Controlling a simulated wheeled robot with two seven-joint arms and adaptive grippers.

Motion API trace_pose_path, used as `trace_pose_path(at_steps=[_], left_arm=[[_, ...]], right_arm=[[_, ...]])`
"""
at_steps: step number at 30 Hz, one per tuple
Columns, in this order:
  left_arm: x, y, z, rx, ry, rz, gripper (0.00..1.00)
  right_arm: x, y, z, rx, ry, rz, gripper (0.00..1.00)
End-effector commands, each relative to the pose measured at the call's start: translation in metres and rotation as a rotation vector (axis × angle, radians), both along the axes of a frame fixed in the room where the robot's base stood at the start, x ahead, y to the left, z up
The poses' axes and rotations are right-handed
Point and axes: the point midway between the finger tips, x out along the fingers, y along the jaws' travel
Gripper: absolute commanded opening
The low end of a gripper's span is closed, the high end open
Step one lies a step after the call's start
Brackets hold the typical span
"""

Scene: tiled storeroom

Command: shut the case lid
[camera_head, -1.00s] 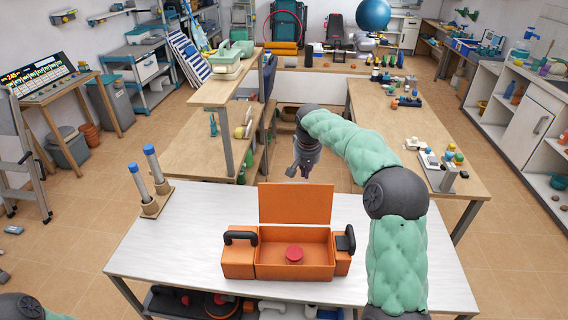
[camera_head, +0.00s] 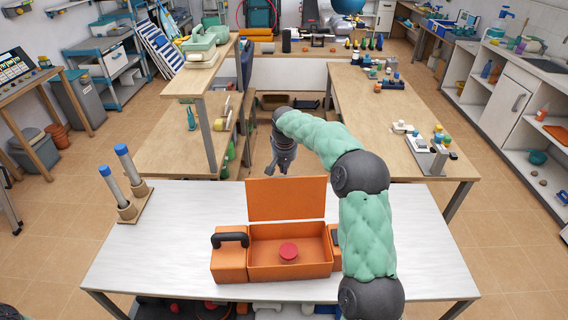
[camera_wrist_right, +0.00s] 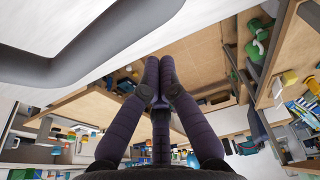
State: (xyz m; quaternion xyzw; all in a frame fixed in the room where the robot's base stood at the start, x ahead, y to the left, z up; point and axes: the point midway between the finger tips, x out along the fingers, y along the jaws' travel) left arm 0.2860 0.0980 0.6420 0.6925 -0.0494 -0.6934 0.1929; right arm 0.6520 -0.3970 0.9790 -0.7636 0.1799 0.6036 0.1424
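The orange case (camera_head: 262,273) stands on the white table with its lid (camera_head: 286,201) open, raised roughly upright at the back. A red round piece (camera_head: 288,252) sits inside the open middle. A black handle (camera_head: 231,239) is on the left block of the case; my right arm hides most of the right block. My right gripper (camera_head: 277,176) points down behind the lid's top edge, apart from it as far as I can tell. In the right wrist view its two fingers (camera_wrist_right: 159,72) meet at the tips with nothing between them. My left gripper is out of view.
The white table (camera_head: 180,235) is clear around the case. A wooden stand with two blue-topped cylinders (camera_head: 130,180) is at the table's left. A wooden shelf unit (camera_head: 166,150) is behind, and a long wooden bench (camera_head: 375,140) with small items is at the back right.

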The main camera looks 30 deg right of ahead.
Motion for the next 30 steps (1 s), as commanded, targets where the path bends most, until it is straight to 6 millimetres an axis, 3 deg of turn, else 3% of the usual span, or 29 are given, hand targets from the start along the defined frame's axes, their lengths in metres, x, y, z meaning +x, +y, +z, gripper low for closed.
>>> trace_pose_path(at_steps=[12,30], left_arm=[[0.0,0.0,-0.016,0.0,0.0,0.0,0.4],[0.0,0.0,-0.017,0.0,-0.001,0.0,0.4]], right_arm=[[-0.031,0.016,0.017,0.0,0.0,0.001,0.0],[-0.025,0.018,0.021,-0.011,-0.023,0.001,0.0]])
